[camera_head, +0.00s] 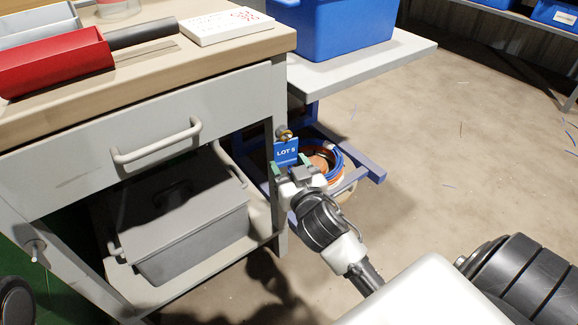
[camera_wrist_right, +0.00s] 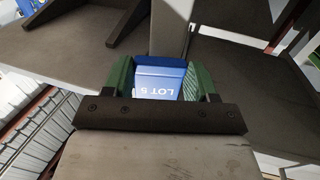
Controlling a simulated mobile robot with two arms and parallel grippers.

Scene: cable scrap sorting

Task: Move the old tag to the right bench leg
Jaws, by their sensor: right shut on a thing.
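The blue tag (camera_head: 286,156) reads "LOT 5" and is upright in front of the right bench leg (camera_head: 280,95). My right gripper (camera_head: 289,167) is shut on it from below. In the right wrist view, the tag (camera_wrist_right: 160,83) sits between the green finger pads of my right gripper (camera_wrist_right: 161,72). A round metal peg (camera_head: 284,134) on the right leg is just above the tag's top edge. I cannot tell if the tag hangs on it. My left gripper is not in view.
The bench has a drawer with a handle (camera_head: 156,142) and a grey lidded box (camera_head: 190,240) on its lower shelf. A blue bin (camera_head: 340,30) stands on the side shelf (camera_head: 400,58). Below are coiled cables (camera_head: 327,160) on a blue frame. Open floor lies to the right.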

